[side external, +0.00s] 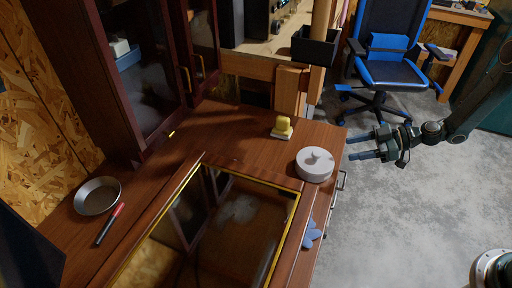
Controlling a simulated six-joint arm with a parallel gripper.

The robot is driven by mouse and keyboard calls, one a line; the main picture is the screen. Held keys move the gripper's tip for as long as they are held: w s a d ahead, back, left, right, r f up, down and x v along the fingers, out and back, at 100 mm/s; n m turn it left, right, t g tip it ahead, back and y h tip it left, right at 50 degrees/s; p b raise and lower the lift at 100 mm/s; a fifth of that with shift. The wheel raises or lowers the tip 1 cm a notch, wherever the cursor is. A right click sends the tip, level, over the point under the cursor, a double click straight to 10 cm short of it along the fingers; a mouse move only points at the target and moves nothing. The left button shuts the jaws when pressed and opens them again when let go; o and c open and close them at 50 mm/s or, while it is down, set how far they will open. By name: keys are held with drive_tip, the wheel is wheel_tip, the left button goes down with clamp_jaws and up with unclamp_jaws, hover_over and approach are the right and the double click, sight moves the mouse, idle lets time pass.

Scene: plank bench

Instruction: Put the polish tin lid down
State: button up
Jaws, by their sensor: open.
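A round, pale, low tin (314,166) stands near the right end of the wooden bench top, with a dark shadow across its top. I cannot tell whether its upper part is a separate lid. A shallow round metal dish (97,197), open side up, lies at the left of the bench; it may be a lid, but I cannot tell. My gripper (352,148) is open and empty. In the picture its two fingers point left, just right of the pale tin and apart from it, over the bench's right edge.
A yellow block on a pale base (282,128) stands behind the tin. A yellow-edged glossy panel (225,220) fills the bench's middle. A red-and-black marker (110,224) lies by the dish. A blue cloth (310,235) is at the front right edge. A glass-doored cabinet (145,80) stands behind.

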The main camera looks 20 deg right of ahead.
sight(318, 153)
drive_tip(key=x, duration=0.6)
drive_tip(key=shift+w+a+f, duration=0.1)
drive_tip(key=shift+a+f, duration=0.05)
drive_tip(key=shift+a, duration=0.1)
drive_tip(key=shift+x, duration=2.6)
drive_tip(key=shift+w, duration=0.1)
clamp_jaws()
wheel_tip(318, 153, up, 20)
